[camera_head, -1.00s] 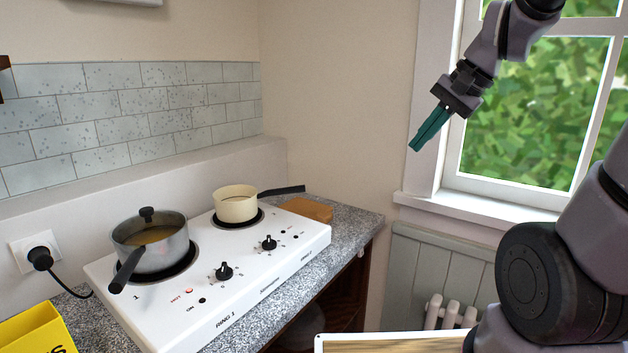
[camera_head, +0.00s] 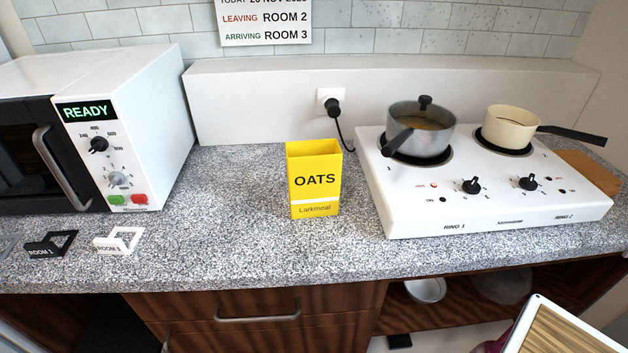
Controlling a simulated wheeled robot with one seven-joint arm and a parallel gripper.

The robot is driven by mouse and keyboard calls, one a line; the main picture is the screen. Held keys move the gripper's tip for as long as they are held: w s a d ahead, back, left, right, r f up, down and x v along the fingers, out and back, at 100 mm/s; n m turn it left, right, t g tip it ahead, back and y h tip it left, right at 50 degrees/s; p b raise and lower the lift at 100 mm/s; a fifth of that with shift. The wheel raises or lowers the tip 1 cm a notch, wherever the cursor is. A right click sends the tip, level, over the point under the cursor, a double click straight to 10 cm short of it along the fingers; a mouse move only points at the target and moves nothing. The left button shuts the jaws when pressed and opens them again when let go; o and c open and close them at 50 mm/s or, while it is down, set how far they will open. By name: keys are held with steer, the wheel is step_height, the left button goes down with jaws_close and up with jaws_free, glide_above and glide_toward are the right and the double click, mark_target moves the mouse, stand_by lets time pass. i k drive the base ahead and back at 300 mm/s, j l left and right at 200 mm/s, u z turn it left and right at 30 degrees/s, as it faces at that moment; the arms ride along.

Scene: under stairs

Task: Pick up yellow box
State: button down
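The yellow box (camera_head: 314,181), labelled OATS and Larkmeal, stands upright on the speckled grey countertop (camera_head: 240,240). It is between the microwave and the white hob, near the middle of the head view, and its top looks open. Nothing covers its front. My gripper is outside the current head view, so its opening is hidden from me.
A microwave (camera_head: 110,120) stands left and a white two-ring hob (camera_head: 480,205) right, with a grey lidded pot (camera_head: 420,135) and a cream pan (camera_head: 510,130). Black (camera_head: 50,244) and white (camera_head: 118,240) room tags lie at left. Counter in front of the box is clear.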

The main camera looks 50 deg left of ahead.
mark_target(314, 167)
steer(key=u, duration=2.2)
steer(key=j+z, duration=0.25)
steer(key=j, duration=0.65)
steer(key=j+z, duration=0.25)
steer(key=j, duration=0.65)
steer(key=k+u, duration=0.1)
steer(key=i+z, duration=0.15)
